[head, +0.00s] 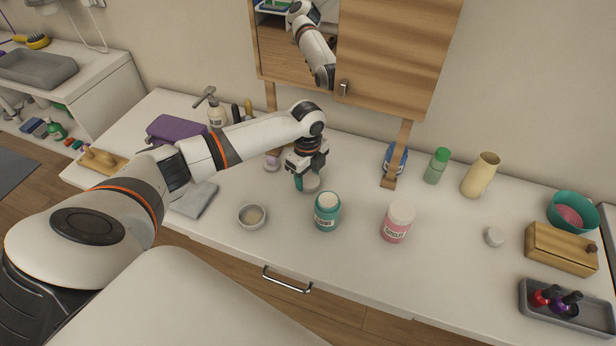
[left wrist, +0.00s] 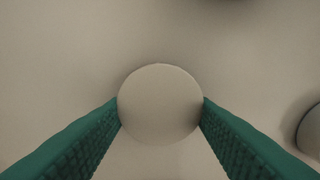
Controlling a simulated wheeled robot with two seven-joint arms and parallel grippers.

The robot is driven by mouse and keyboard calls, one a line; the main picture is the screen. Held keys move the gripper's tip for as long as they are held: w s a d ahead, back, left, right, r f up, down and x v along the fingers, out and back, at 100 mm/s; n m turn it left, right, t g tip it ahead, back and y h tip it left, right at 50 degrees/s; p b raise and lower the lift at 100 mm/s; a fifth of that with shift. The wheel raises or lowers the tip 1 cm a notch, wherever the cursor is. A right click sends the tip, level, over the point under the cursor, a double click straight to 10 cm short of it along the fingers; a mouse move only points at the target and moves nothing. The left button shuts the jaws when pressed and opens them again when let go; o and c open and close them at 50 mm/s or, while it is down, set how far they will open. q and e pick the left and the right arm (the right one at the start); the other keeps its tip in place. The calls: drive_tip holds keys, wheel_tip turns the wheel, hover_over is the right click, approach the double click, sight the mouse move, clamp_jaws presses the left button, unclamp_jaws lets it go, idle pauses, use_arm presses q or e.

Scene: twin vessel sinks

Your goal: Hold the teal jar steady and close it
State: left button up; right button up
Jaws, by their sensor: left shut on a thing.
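The teal jar (head: 326,221) stands upright on the white counter. Its top shows a pale round surface; I cannot tell whether that is its contents. My left gripper (head: 306,184) points down behind and a little left of the jar, apart from it. It is shut on a white round lid (head: 313,183), low over the counter; I cannot tell if the lid touches it. In the left wrist view the lid (left wrist: 160,104) sits between the two green fingers. My right gripper is not in view.
A small bowl (head: 252,217) stands left of the teal jar, and a pink jar (head: 396,226) stands right of it. Another white lid (head: 494,237) lies farther right. A wooden box (head: 561,250) and grey tray (head: 575,317) are at the right. The wooden cabinet (head: 390,50) hangs above.

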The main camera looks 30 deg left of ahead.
sight(306, 181)
use_arm(q)
drive_tip(key=r, duration=0.6)
drive_tip(key=shift+s+d+r+b, duration=0.1)
drive_tip(key=shift+s+r+b, duration=0.2)
drive_tip(key=shift+s+b, duration=0.05)
drive_tip(key=s+d, duration=0.2)
drive_tip(key=s, duration=0.7)
drive_tip(key=s+d+b, duration=0.1)
drive_tip(key=s+d, duration=0.1)
drive_tip(key=s, duration=0.7)
drive_tip(key=shift+s+d, duration=0.25)
drive_tip(key=shift+s, duration=0.05)
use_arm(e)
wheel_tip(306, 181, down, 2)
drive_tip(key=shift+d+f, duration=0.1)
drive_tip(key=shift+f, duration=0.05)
use_arm(q)
drive_tip(key=shift+w, duration=0.1)
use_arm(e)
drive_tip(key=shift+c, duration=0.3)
use_arm(q)
drive_tip(key=w+d+r+n, duration=0.2)
drive_tip(key=d+r+n, duration=0.1)
drive_tip(key=n, duration=0.6)
drive_tip(key=w+d+r+n, duration=0.2)
drive_tip(key=d+n, duration=0.4)
drive_tip(key=n, duration=0.4)
drive_tip(key=shift+d+r+n, duration=0.15)
drive_tip(key=shift+r+n, duration=0.15)
drive_tip(key=shift+r, duration=0.35)
